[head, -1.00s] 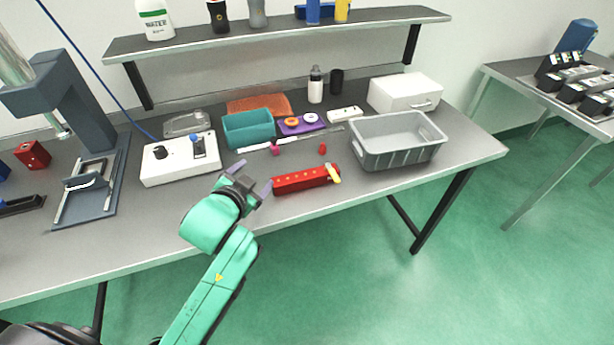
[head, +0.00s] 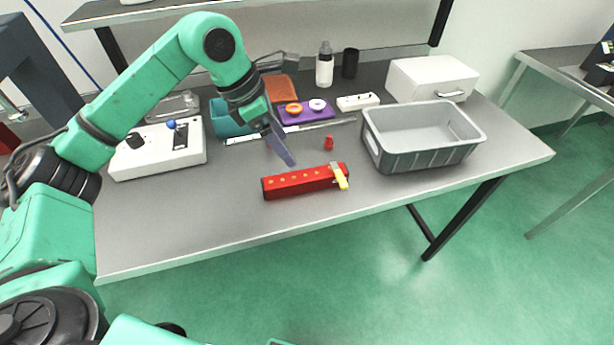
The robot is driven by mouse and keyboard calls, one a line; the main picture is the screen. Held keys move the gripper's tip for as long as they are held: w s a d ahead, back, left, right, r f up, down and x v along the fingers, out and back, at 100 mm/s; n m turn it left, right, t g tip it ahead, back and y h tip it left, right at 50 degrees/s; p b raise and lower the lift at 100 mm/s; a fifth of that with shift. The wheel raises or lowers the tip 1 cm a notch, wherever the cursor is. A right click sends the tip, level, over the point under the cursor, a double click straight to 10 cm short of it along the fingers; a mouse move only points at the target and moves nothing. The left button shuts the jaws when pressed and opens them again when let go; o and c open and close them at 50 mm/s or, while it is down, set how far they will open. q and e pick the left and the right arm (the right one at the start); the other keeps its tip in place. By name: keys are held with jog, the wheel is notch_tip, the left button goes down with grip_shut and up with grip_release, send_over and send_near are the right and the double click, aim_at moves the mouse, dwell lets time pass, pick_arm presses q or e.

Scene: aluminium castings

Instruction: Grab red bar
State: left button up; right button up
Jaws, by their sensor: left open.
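The red bar (head: 298,182) lies on the grey table near its front edge. It has a row of small yellowish dots on its top and a yellow piece (head: 340,176) at its right end. My left gripper (head: 280,150) is open and empty. Its fingers point down, above and behind the bar's left half, and appear apart from it. My right gripper is not in view.
A grey bin (head: 420,160) stands right of the bar. A small red piece (head: 329,143) and a thin metal rod (head: 325,124) lie behind it. A white control box (head: 155,150) stands at left. The front table strip (head: 200,225) is clear.

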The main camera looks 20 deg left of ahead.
aim_at(305, 175)
pick_arm(q)
jog(key=p+x, duration=0.3)
jog(key=x, duration=0.8)
jog(key=shift+s+d+f, duration=0.1)
jog(key=shift+d, duration=0.1)
jog(key=shift+d+f, duration=0.1)
jog(key=shift+f, duration=0.35)
jog(key=shift+r, duration=0.1)
grip_shut()
